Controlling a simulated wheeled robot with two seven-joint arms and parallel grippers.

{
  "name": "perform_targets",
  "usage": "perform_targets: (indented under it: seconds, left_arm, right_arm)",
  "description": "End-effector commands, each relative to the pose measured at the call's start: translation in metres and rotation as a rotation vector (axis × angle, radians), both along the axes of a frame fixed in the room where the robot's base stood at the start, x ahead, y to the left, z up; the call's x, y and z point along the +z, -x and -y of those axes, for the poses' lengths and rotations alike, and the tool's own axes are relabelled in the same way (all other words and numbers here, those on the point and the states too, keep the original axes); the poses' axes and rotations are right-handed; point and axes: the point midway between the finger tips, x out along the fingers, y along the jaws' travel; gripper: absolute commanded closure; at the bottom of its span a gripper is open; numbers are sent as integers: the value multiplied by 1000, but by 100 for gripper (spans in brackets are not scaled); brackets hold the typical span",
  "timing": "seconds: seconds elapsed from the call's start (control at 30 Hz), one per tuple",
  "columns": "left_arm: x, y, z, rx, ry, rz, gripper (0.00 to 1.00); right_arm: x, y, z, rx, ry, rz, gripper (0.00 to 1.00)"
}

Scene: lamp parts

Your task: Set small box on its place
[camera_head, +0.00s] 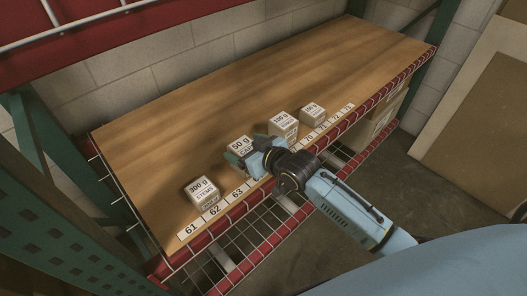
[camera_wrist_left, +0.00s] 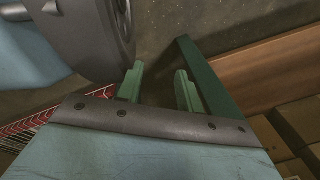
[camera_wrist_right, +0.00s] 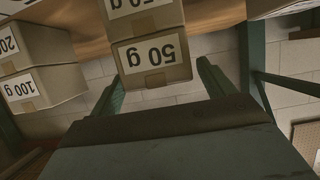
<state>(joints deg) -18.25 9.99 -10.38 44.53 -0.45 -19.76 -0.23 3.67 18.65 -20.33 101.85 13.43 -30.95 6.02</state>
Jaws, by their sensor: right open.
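Several small cardboard boxes with white labels stand on the wooden shelf: a 300 g box (camera_head: 202,192), a 50 g box (camera_head: 240,146), a 100 g box (camera_head: 284,124) and a smaller box (camera_head: 312,114) on the right. Which is the task's small box, I cannot tell. My right gripper (camera_head: 247,160) is open at the 50 g box. In the right wrist view this box (camera_wrist_right: 152,62) appears upside down, between or just beyond the fingers (camera_wrist_right: 163,88); contact cannot be told. My left gripper (camera_wrist_left: 160,88) is open and empty, away from the shelf.
The shelf board (camera_head: 200,95) is bare behind the boxes. Number tags such as 61, 62 and 63 (camera_head: 237,194) line its front edge. In the right wrist view, a 100 g box (camera_wrist_right: 45,88) is at left.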

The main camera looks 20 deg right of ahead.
Motion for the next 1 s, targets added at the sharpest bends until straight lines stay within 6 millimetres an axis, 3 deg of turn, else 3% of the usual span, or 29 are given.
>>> perform_targets:
  seconds: [0.17, 0.4, 0.6, 1.0]
  left_arm:
    - [1, 27, -5, -10, -1, -18, 64]
    - [7, 36, 1, -10, 10, -20, 64]
    - [9, 36, 4, -9, 13, -20, 64]
    - [9, 36, 4, -8, 13, -22, 64]
  right_arm:
    - [16, 32, 11, 1, 2, 0, 19]
    - [30, 67, 25, -1, 2, 0, 19]
    - [35, 78, 28, 0, 1, 0, 19]
    - [35, 78, 28, 0, 0, 0, 19]
